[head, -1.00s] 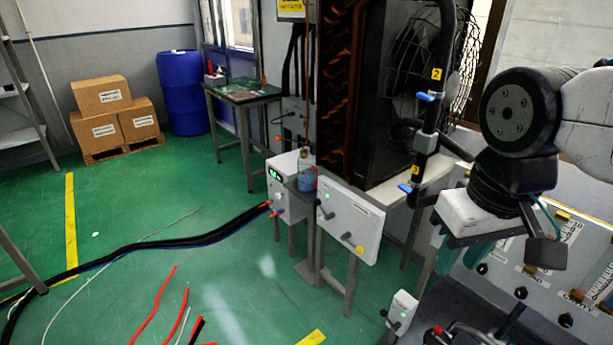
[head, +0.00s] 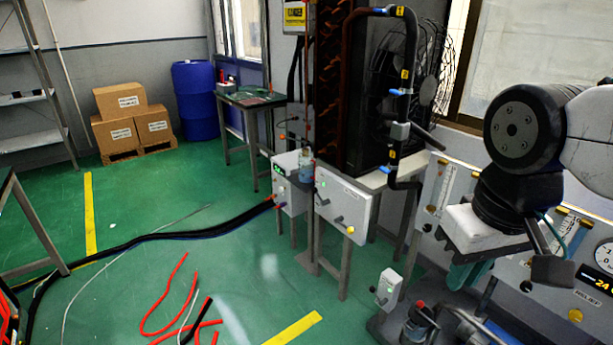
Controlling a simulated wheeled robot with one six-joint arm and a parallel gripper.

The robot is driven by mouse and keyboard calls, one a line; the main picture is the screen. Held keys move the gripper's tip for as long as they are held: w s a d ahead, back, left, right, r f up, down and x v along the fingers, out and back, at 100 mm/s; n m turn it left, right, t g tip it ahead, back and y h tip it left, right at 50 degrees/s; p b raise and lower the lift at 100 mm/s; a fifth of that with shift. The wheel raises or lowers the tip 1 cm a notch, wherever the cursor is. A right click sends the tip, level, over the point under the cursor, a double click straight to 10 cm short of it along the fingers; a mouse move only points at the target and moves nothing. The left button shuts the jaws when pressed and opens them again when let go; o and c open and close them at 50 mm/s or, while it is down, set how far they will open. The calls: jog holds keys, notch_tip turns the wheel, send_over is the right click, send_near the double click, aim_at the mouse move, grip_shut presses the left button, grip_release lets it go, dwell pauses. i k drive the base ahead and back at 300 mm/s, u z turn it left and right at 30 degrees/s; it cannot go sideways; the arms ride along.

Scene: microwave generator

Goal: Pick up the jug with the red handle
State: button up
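No jug with a clearly red handle can be made out. A small clear container with bluish contents (head: 307,166) stands between two white control boxes in the middle; no handle can be told on it. My gripper (head: 468,274) hangs at the right, below the black wrist joint, with teal parts under a pale block. Its fingers are seen from behind and partly hidden, so their gap cannot be told. It is well apart from the container.
A tall radiator with a fan (head: 405,85) stands behind the control boxes (head: 343,206). Red hoses (head: 168,325) and black cables (head: 160,240) lie on the green floor. Cardboard boxes (head: 120,100), a blue barrel (head: 195,100) and a small bench (head: 250,99) stand at the back.

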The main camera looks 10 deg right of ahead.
aim_at(306, 162)
jog(key=u, duration=0.65)
jog(key=i, duration=0.75)
jog(key=u, duration=0.55)
jog(key=i, duration=1.55)
jog(key=z, duration=1.3)
jog(key=i, duration=0.4)
jog(key=z, duration=0.3)
